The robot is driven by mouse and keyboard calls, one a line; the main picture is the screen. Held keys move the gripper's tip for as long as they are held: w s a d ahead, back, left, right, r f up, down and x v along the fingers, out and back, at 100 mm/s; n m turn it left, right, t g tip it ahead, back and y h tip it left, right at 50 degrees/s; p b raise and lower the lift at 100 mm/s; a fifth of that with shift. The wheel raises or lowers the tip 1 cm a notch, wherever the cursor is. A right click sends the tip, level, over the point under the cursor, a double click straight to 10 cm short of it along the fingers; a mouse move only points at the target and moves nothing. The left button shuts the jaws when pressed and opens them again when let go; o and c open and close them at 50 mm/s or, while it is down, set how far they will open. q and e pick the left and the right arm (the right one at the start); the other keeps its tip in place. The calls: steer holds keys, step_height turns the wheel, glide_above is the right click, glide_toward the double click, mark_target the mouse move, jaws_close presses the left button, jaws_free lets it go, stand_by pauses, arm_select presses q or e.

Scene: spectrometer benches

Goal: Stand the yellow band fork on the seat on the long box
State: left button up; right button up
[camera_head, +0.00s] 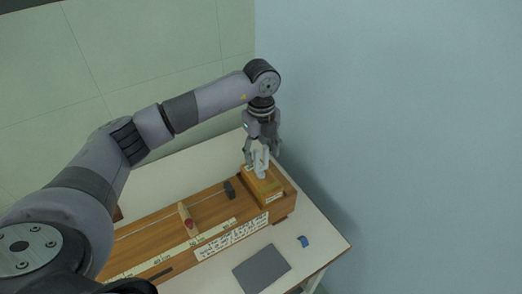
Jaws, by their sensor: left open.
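The long box (158,240) is a brown wooden case on the white table, running from lower left to a raised wooden block (272,193) at its right end. A pale grey fork (262,163) looks upright over the top of this block. Its yellow band cannot be made out. My left gripper (262,157) points down over the block, with its fingers apart on either side of the fork. It is open. The seat and the fork's foot are too small and partly hidden, so I cannot tell whether the foot is in the seat. My right gripper is not in view.
On the long box are a pale wooden bridge (185,215) with a red piece, a dark block (229,190), and scale strips. A dark grey mat (261,268) and small blue object (303,241) lie on the table's near side. A pale blue wall is at right.

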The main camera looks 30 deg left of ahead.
mark_target(261, 167)
arm_select(q)
steer(key=shift+r, duration=0.65)
step_height(261, 167, up, 11)
steer(key=b, duration=0.2)
